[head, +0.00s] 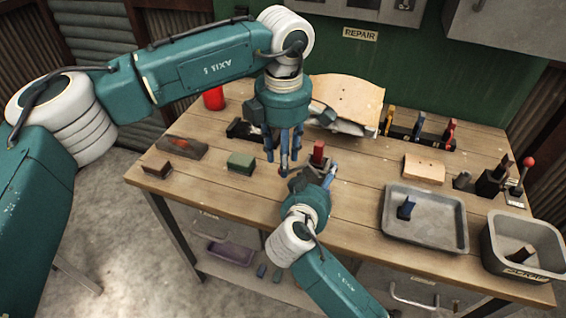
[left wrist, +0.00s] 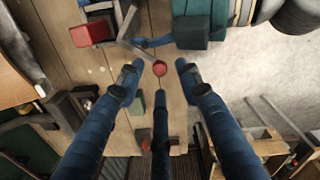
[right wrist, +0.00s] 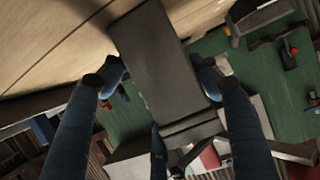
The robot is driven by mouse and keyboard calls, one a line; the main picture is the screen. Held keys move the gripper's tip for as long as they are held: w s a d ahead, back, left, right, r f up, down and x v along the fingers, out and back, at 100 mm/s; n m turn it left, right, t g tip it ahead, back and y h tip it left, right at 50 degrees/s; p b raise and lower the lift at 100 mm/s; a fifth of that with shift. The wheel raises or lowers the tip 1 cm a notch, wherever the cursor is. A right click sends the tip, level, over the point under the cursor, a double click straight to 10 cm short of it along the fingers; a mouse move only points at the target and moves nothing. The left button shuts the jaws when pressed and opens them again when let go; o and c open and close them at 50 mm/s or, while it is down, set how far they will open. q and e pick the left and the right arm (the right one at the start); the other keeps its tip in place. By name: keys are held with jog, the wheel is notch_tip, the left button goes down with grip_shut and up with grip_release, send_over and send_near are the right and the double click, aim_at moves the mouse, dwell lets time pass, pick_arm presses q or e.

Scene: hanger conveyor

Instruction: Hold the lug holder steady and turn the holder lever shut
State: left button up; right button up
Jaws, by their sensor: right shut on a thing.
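The lug holder, a grey block (right wrist: 150,55) in the right wrist view, sits between the fingers of my right gripper (right wrist: 158,85), which is shut on it. In the head view, a red lug (head: 319,150) stands up at the holder beside my right gripper (head: 326,178). The holder lever ends in a red ball knob (left wrist: 159,68), with its thin bar running up and left in the left wrist view. My left gripper (head: 284,160) points down over the knob. Its fingers (left wrist: 160,75) are apart around the knob; whether they touch it is unclear.
A grey tray (head: 391,226) with a blue lug and a grey bin (head: 493,243) stand right. Another red-knobbed lever (head: 529,162) stands at the right edge. A curved wooden panel (head: 347,97) stands behind.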

pick_arm(q)
notch_tip(320, 180, up, 9)
jog(key=shift+s, duration=0.2)
jog(key=shift+r, duration=0.1)
jog(key=shift+m, duration=0.3)
jog(key=c, duration=0.9)
jog(key=m, duration=0.2)
jog(key=shift+w+f+m, duration=0.25)
jog(key=shift+w+m, duration=0.05)
jog(key=shift+w, duration=0.05)
grip_shut()
notch_tip(320, 180, down, 11)
jog(key=w+m+t+h, duration=0.1)
jog(key=w+m+t, duration=0.1)
jog(key=m, duration=1.6)
jog(key=shift+w+t, duration=0.2)
jog(key=shift+t, duration=0.5)
